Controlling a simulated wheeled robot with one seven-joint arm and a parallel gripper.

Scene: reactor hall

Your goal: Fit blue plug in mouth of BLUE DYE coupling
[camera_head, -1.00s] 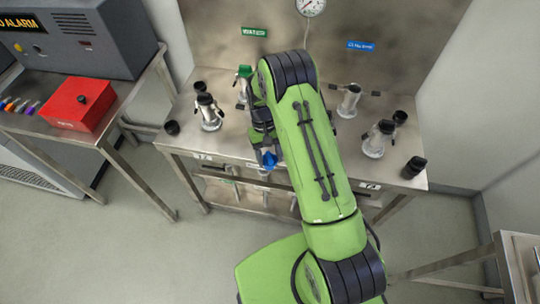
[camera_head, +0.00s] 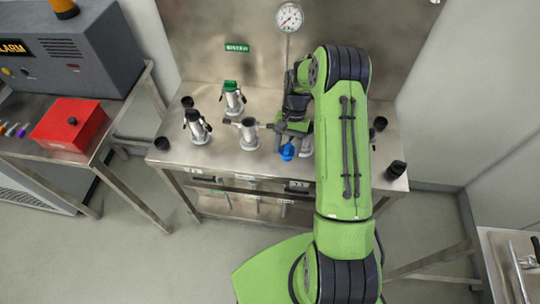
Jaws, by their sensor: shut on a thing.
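The blue plug (camera_head: 287,153) hangs at the tip of my gripper (camera_head: 288,141), which is shut on it above the front middle of the steel bench. Just left of the plug stands an upright metal coupling (camera_head: 249,135) with an uncapped mouth and side levers spread. A green-capped coupling (camera_head: 232,98) stands behind it under a green label (camera_head: 237,48). A black-topped coupling (camera_head: 196,128) stands at the left. The blue label and the couplings on the right are hidden behind my arm, so I cannot confirm the BLUE DYE coupling in this view.
Loose black caps lie on the steel bench (camera_head: 175,158), at its left (camera_head: 162,143) and right (camera_head: 397,169). A pressure gauge (camera_head: 289,17) rises at the back. A red box (camera_head: 70,124) sits on the left table. Floor in front is clear.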

